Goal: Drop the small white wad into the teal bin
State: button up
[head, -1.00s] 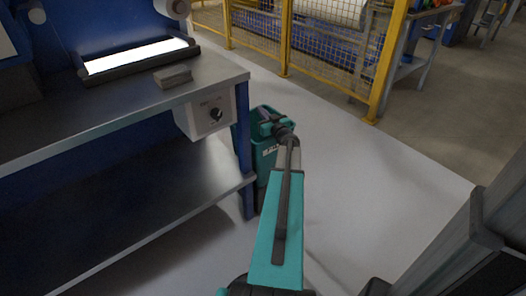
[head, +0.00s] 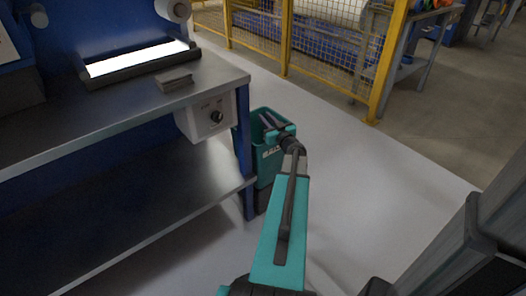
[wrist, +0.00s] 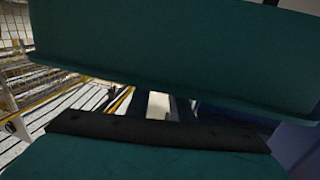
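The teal bin (head: 268,163) stands on the floor beside the right end of the workbench in the head view. My gripper (head: 268,119) is over the bin's open top, its dark fingers pointing back and left. In the wrist view a pale patch (wrist: 158,105) shows between two dark finger-like shapes; I cannot tell if it is the small white wad or the background. The wad cannot be made out in the head view. The fingers are too small and dark to tell whether they are open or shut on something.
The metal workbench (head: 120,115) with a lower shelf is close on the left. A control box (head: 209,115) hangs under its top, next to the bin. A grey block (head: 173,79) lies on the top. A yellow fence (head: 330,50) stands behind; pale floor is clear at right.

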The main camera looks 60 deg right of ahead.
jog(key=p+v, duration=0.2)
jog(key=v, duration=0.7)
jog(key=shift+s, duration=0.2)
jog(key=shift+s+a, duration=0.1)
dwell(0.6)
